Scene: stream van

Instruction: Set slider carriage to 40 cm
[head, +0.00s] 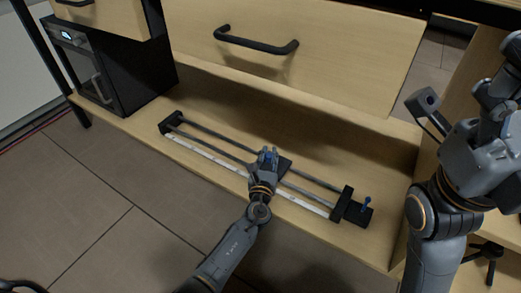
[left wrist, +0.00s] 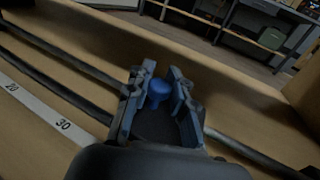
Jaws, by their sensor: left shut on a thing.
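The slider has two dark parallel rails (head: 215,137) between black end blocks and lies on a wooden shelf. A white scale strip (head: 205,155) runs along its near side; in the left wrist view the strip (left wrist: 35,102) shows the marks 20 and 30. The black carriage (head: 284,164) sits on the rails right of the middle. Its blue knob (left wrist: 158,91) stands between my left fingertips. My left gripper (head: 268,155) is shut on this knob; it also shows in the left wrist view (left wrist: 158,85). The carriage's exact reading is hidden. My right arm is at the right, its jaw state unclear.
A wooden drawer front with a black handle (head: 255,42) is above the shelf. A dark oven-like unit (head: 85,60) is at the left. The floor in front is clear.

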